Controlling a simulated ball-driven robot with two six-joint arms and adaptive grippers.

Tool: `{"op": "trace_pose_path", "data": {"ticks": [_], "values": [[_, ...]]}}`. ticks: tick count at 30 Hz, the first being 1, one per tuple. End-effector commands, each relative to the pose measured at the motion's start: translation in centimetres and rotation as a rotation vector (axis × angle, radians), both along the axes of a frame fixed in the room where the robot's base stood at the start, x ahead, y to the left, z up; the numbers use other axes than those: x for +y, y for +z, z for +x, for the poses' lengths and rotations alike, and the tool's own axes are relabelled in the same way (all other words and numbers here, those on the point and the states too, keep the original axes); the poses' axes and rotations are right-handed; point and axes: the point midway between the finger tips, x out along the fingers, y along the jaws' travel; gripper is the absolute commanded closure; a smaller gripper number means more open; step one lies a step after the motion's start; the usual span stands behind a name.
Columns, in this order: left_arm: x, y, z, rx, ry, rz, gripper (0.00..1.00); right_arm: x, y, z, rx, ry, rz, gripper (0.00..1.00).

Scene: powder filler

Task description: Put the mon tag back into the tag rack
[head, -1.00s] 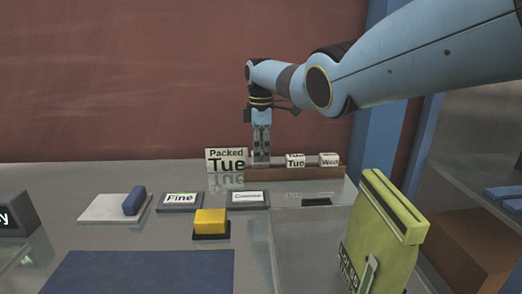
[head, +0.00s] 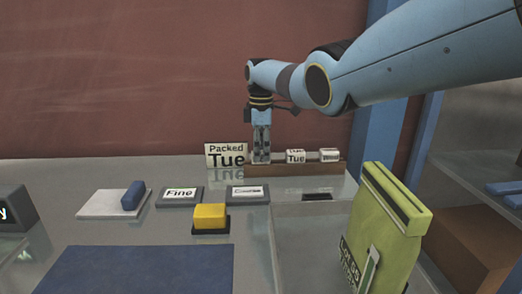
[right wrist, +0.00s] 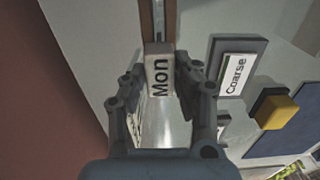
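The mon tag (right wrist: 160,75), a white block with "Mon" on it, sits between the fingers of my right gripper (right wrist: 160,68), which look closed against its two sides. In the head view my right gripper (head: 261,158) points straight down at the left end of the tag rack (head: 300,170), a brown strip at the back of the counter. In the wrist view the tag lines up with the end of the rack (right wrist: 158,15); whether it rests fully in it I cannot tell. My left gripper is out of view.
A Tue tag (head: 295,157) and a Wed tag (head: 329,155) stand in the rack. A "Packed Tue" sign (head: 227,156) stands just left of my gripper. Fine (head: 180,195) and Coarse (head: 247,193) plates, a yellow button (head: 210,216) and a green bag (head: 385,230) are nearer.

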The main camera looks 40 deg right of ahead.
Motion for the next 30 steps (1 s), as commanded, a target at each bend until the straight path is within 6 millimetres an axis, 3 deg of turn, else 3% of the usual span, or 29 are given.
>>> {"op": "trace_pose_path", "data": {"ticks": [1, 6, 17, 30], "values": [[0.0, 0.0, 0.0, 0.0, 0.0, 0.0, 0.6, 0.0, 0.0, 0.0, 0.0, 0.0, 0.0, 0.65], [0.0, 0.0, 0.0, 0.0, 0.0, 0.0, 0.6, 0.0, 0.0, 0.0, 0.0, 0.0, 0.0, 0.44], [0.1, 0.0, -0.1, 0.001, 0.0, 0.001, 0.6, 0.0, 0.8, 0.1, -0.001, 0.0, 0.0, 0.44], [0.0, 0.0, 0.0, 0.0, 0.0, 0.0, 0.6, 0.0, 9.7, 0.1, -0.003, 0.0, 0.0, 0.44]]}}
